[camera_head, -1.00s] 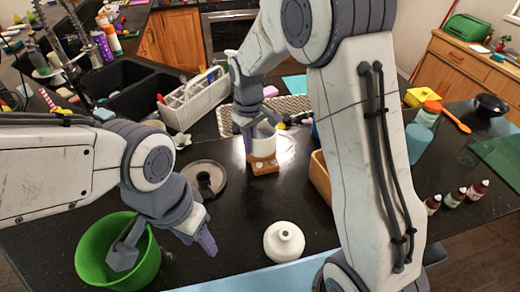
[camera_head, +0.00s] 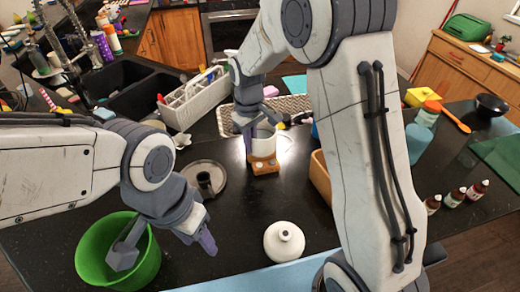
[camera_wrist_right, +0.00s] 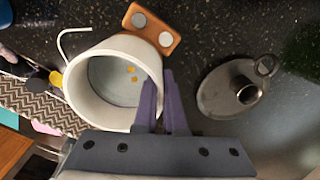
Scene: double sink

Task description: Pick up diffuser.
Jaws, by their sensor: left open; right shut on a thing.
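The diffuser (camera_head: 264,160) has a round white open-topped body on a wooden base with white buttons. It stands on the dark counter near the middle in the head view. In the right wrist view its white body (camera_wrist_right: 85,85) is seen from above, with small yellow drops inside. My right gripper (camera_wrist_right: 160,78) is shut on the near wall of that body; it also shows in the head view (camera_head: 247,138). A white domed lid-like piece (camera_head: 284,243) with a short spout lies apart, nearer me. My left gripper (camera_head: 205,238) is open and empty above the counter, beside the green bin.
A green bin (camera_head: 90,245) stands at the front left. A dark metal candle holder (camera_head: 203,178) lies left of the diffuser. A white caddy (camera_head: 190,98) is behind it. A wooden box (camera_head: 319,177) and small bottles (camera_head: 455,197) are to the right. The sink (camera_head: 130,90) is back left.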

